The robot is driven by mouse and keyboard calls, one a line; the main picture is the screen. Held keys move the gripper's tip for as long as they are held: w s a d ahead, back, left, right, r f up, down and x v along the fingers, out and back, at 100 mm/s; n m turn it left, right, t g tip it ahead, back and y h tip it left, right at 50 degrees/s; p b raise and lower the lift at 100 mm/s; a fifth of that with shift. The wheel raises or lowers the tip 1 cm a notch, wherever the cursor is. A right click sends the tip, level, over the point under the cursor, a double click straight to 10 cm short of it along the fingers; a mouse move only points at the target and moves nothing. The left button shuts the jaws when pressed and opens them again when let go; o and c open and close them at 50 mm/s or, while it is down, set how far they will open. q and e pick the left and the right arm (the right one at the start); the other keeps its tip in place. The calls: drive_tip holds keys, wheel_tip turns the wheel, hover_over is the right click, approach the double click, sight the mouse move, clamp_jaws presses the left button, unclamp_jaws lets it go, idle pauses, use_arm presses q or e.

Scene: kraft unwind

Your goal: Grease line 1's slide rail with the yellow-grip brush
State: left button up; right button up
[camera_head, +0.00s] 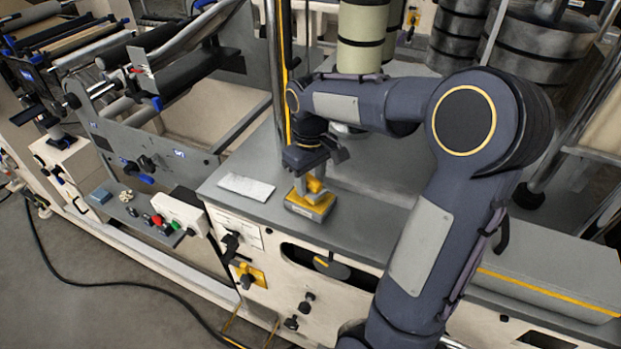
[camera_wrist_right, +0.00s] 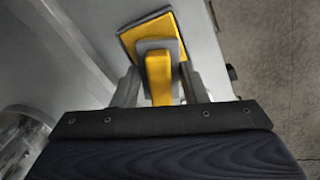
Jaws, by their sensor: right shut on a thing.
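My right gripper (camera_head: 311,172) points down over the grey machine top and is shut on a yellow grip (camera_wrist_right: 158,78). In the right wrist view the two fingers stand on either side of the grip. Line 1's slide rail cannot be picked out with certainty. My left gripper is not in view.
A white sheet (camera_head: 246,187) lies left of the block. A thin upright post (camera_head: 277,80) stands behind. A control box with red and green buttons (camera_head: 180,212) and a roller unit (camera_head: 150,100) are at left. A black cable (camera_head: 100,284) runs along the floor.

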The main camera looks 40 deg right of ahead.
sight(311, 179)
drive_tip(key=shift+r+p, duration=2.4)
drive_tip(key=shift+r, duration=0.7)
drive_tip(key=shift+f, duration=0.1)
